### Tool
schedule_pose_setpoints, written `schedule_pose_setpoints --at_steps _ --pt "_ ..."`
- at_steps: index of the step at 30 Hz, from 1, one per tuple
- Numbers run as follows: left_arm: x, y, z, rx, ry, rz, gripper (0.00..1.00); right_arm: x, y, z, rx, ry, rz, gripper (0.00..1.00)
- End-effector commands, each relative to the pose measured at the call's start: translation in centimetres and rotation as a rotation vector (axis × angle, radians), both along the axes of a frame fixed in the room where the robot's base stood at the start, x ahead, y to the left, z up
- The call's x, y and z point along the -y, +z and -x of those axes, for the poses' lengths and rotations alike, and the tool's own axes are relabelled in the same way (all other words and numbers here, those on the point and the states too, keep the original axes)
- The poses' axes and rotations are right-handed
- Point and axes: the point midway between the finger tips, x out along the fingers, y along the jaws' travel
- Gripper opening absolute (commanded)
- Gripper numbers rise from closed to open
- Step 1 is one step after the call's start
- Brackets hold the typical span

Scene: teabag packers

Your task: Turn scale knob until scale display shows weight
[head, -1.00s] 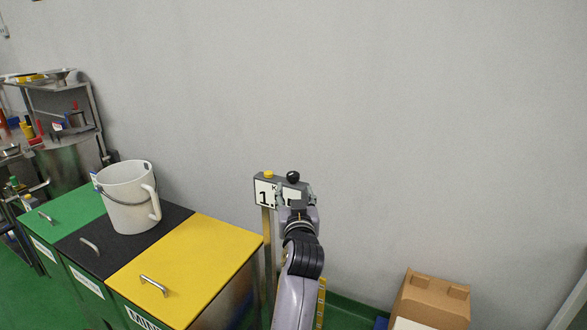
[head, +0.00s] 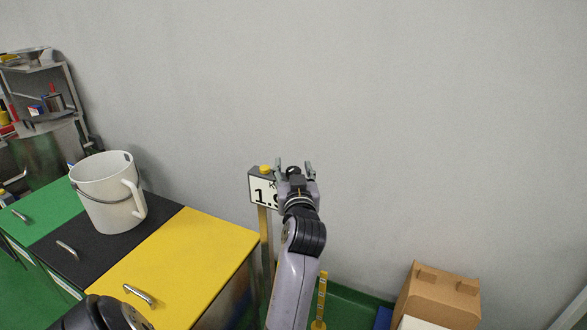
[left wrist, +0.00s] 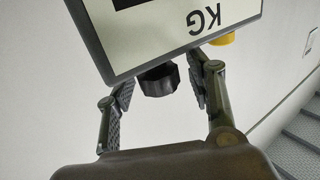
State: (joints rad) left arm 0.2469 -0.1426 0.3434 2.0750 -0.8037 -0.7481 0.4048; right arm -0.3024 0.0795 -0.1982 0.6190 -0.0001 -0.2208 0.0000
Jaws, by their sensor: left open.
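The scale display (head: 259,188) is a white panel in a grey frame on a post. In the head view it shows large black characters starting "1." with a K above; my gripper covers the rest. The left wrist view shows the display panel (left wrist: 180,37) upside down with "KG". A black knob (left wrist: 158,80) sits on its edge, beside a yellow knob (left wrist: 222,39). My left gripper (head: 294,165) is open, its fingers on either side of the black knob; I cannot tell whether they touch it. My right gripper is not in view.
Bins with green, black and yellow lids (head: 190,255) stand left of the scale. A white bucket (head: 108,195) rests on the lids. A cardboard box (head: 440,290) is at the lower right. A grey wall is behind the scale. A metal shelf (head: 40,85) stands far left.

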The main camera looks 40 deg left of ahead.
Motion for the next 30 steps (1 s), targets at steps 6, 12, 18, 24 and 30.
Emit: schedule_pose_setpoints --at_steps 6,12,18,24,30 --pt "0.0 0.0 -0.01 0.0 0.0 0.0 0.38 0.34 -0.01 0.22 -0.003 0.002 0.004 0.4" --pt "0.0 0.01 -0.01 0.0 0.0 0.0 0.24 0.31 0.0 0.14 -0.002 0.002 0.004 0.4" --pt "0.0 0.02 -0.01 0.001 0.0 -0.001 0.11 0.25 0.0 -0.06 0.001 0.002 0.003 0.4" --pt "0.0 0.04 -0.01 0.001 0.0 -0.001 0.0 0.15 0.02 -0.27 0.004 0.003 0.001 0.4" --pt "-0.04 0.25 0.02 0.0 -0.02 -0.003 0.0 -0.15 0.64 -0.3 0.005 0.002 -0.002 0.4"
